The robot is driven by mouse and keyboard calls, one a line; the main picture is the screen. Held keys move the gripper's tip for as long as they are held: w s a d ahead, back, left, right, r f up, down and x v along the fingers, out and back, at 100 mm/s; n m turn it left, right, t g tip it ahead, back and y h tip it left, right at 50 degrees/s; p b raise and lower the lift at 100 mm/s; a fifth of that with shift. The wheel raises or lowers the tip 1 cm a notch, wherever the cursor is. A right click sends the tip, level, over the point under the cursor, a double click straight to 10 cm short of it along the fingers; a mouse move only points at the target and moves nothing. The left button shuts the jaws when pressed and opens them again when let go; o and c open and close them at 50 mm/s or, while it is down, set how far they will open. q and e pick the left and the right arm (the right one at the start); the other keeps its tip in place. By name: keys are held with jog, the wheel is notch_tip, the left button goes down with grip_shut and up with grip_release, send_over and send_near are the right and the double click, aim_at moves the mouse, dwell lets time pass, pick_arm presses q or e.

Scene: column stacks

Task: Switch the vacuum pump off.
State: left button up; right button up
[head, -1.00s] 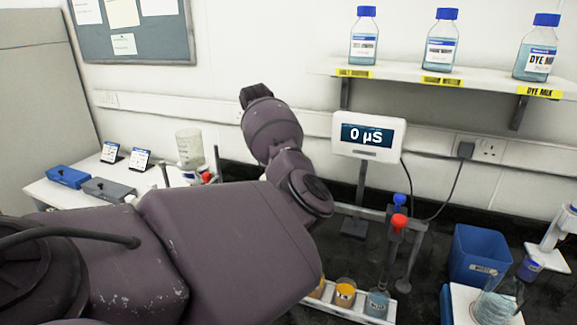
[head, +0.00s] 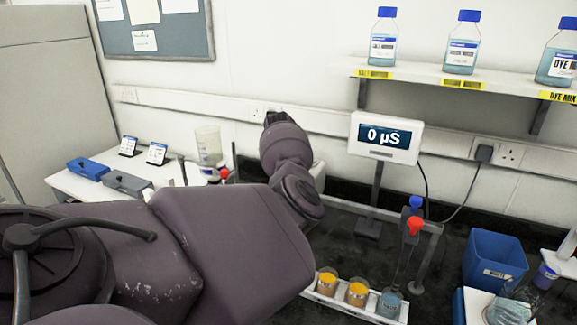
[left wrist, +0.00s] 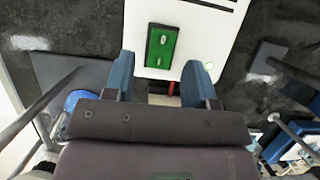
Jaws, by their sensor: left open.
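A white casing (left wrist: 203,20) with a green switch (left wrist: 162,47) on its face lies ahead of my left gripper in the left wrist view. I take it as the vacuum pump; no label on it is readable. My left gripper (left wrist: 159,62) is open, with blue fingers either side of the switch's lower part in the picture. Whether they touch the casing I cannot tell. A small red part shows between the fingers below the switch. In the head view my left arm crosses the middle, and its fingers and the switch are not clearly visible. My right gripper is not in view.
A conductivity display (head: 387,137) stands right of my arm. Below it are a rack (head: 330,303) of beakers and a stand with blue and red caps (head: 415,225). A blue waste bin (head: 494,260) is at right. Bottles stand on a shelf (head: 500,84). A white bench (head: 75,184) is at left.

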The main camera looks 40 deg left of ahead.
pick_arm(q)
jog(key=shift+w+f, duration=0.2)
jog(key=shift+f, duration=0.35)
